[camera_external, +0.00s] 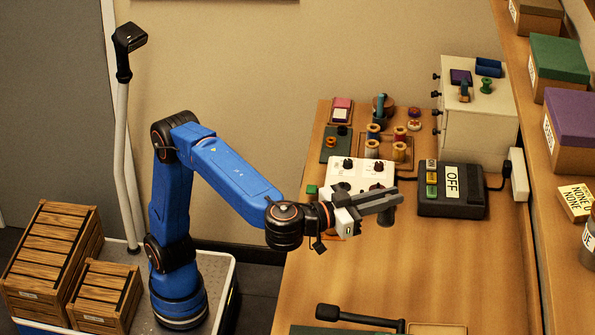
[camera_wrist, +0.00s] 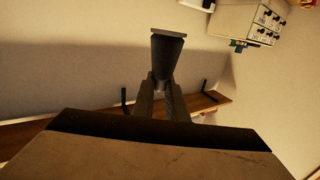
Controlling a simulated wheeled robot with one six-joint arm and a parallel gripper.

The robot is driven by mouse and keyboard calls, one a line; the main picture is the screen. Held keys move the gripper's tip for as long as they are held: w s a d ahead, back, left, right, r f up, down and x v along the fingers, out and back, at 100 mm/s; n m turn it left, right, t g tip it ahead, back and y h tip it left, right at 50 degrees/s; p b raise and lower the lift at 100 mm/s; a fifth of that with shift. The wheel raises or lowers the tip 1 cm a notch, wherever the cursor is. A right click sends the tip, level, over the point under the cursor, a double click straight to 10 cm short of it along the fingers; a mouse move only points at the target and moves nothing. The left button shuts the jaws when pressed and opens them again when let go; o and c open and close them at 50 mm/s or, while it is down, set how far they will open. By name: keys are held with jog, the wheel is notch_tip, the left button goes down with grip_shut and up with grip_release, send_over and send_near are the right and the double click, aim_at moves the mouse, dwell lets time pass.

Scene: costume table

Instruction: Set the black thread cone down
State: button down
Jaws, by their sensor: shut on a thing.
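The black thread cone (camera_wrist: 168,58) is held between the two fingers of my gripper (camera_wrist: 165,92) in the wrist view. Its wider flat end points away from the fingers. In the external view, my gripper (camera_external: 378,203) is shut around the cone, and a dark part of the cone (camera_external: 385,217) shows below the fingers. The gripper is over the wooden table (camera_external: 400,270), in front of the white box with knobs. The picture does not clearly show any gap between the cone and the table.
A dark box with an OFF sign (camera_external: 452,203) stands just right of the gripper. A white box with black knobs (camera_external: 361,175) is behind it, with several thread spools (camera_external: 373,132) further back. A black-handled tool (camera_external: 350,316) lies at the front. The table between is largely clear.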

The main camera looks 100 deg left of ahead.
jog(key=w+a+n+g+y, duration=0.2)
jog(key=a+n+g+y, duration=0.15)
jog(key=a, duration=0.95)
notch_tip(320, 180, down, 21)
jog(key=shift+w+t, duration=0.15)
jog(key=shift+t, duration=0.2)
jog(key=shift+f+m, duration=0.25)
jog(key=shift+f, duration=0.15)
